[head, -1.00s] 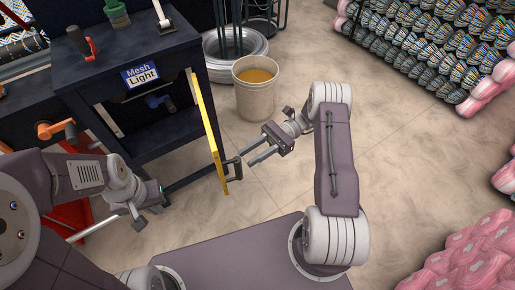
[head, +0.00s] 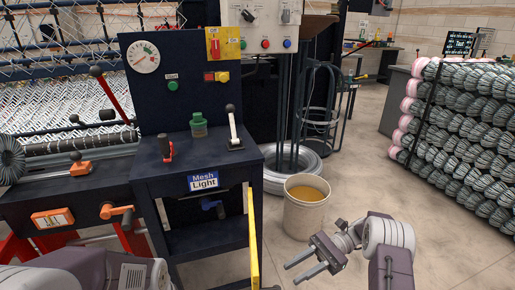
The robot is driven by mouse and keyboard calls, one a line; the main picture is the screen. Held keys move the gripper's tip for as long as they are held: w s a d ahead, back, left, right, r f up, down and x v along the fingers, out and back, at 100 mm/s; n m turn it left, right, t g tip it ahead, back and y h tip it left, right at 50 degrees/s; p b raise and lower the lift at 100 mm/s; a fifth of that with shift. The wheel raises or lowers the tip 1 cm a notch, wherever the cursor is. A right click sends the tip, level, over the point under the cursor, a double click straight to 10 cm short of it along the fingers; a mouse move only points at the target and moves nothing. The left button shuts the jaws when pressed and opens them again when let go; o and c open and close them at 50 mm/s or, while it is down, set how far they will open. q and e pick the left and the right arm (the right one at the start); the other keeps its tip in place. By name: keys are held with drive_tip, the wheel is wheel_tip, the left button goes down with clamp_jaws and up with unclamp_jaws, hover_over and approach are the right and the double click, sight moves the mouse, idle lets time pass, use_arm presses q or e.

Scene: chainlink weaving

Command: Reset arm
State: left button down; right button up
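My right gripper (head: 307,264) is at the lower middle of the head view. Its two fingers are apart with nothing between them, pointing left. It is in front of the bucket and to the right of the yellow door edge (head: 253,240), apart from both. My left arm shows only in part at the lower left corner, and its gripper is out of the picture.
A dark machine cabinet (head: 215,238) with a "Mesh Light" label, levers and a gauge stands at left centre. A bucket of amber liquid (head: 303,218) stands beside a wire coil (head: 290,175). Mesh rolls (head: 470,140) are stacked at right. Floor between is clear.

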drive_tip(key=s+a+r+n+g+h, duration=0.1)
drive_tip(key=s+a+r+n+h, duration=0.3)
drive_tip(key=r, duration=0.3)
drive_tip(key=s+a+f+t+h, duration=0.1)
drive_tip(key=s+f+t+h, duration=0.1)
drive_tip(key=s+h, duration=0.4)
drive_tip(key=s+d+f+n+t+h, duration=0.45)
drive_tip(key=d+f+n+t, duration=0.2)
drive_tip(key=d+f, duration=0.25)
drive_tip(key=w+r+p, duration=0.2)
drive_tip(key=r+p, duration=1)
drive_tip(key=w+r+n+p, duration=0.1)
drive_tip(key=w+r+p, duration=0.1)
drive_tip(key=r+p, duration=1.1)
drive_tip(key=shift+d+t+h, duration=0.2)
drive_tip(key=shift+t+h, duration=0.15)
drive_tip(key=shift+t, duration=0.1)
drive_tip(key=shift+w, duration=0.1)
